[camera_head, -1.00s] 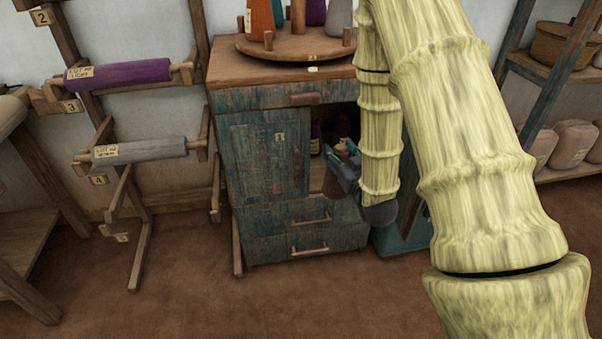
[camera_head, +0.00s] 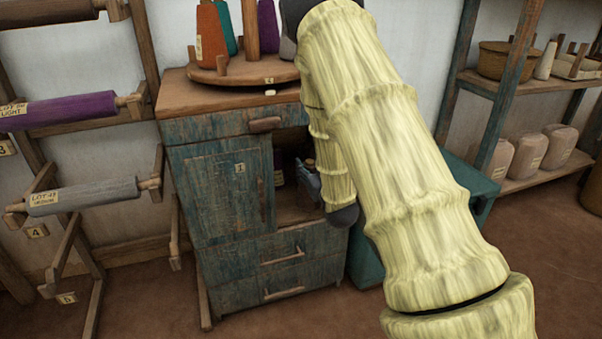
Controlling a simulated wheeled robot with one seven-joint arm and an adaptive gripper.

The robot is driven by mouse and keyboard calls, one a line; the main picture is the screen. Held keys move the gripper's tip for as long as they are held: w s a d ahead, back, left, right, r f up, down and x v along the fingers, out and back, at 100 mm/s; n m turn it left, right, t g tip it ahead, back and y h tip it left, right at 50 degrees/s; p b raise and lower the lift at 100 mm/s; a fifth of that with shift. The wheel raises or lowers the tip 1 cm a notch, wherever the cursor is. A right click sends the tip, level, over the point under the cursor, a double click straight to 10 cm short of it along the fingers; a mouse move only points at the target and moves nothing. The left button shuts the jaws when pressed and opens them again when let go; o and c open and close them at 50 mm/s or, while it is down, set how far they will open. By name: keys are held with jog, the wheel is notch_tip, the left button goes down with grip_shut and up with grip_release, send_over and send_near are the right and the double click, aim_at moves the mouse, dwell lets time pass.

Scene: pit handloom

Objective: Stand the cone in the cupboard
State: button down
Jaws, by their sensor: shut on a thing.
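The cupboard (camera_head: 215,190) is a worn blue-green wooden cabinet. Its left door, with a label 1, covers the left half, and its right compartment is open and dark. My gripper (camera_head: 307,175) is at the mouth of that open compartment, partly hidden by my arm. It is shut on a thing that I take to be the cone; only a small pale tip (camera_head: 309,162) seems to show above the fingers. Its colour and tilt cannot be told. A dark purple cone with a label (camera_head: 278,170) shows dimly inside the compartment, left of my gripper.
A round wooden turntable (camera_head: 245,75) with several coloured cones stands on the cupboard top. Drawers (camera_head: 285,273) lie below the compartment. A teal box (camera_head: 365,255) stands to the right. Racks with a purple roll (camera_head: 70,110) and a grey roll (camera_head: 85,195) are at left.

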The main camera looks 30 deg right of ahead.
jog(key=w+d+f+b, duration=0.1)
jog(key=w+f+b, duration=0.2)
jog(key=w, duration=0.3)
jog(key=shift+w+d+f, duration=0.15)
jog(key=shift+d+f, duration=0.05)
jog(key=shift+f, duration=0.4)
jog(key=c, duration=0.6)
grip_release()
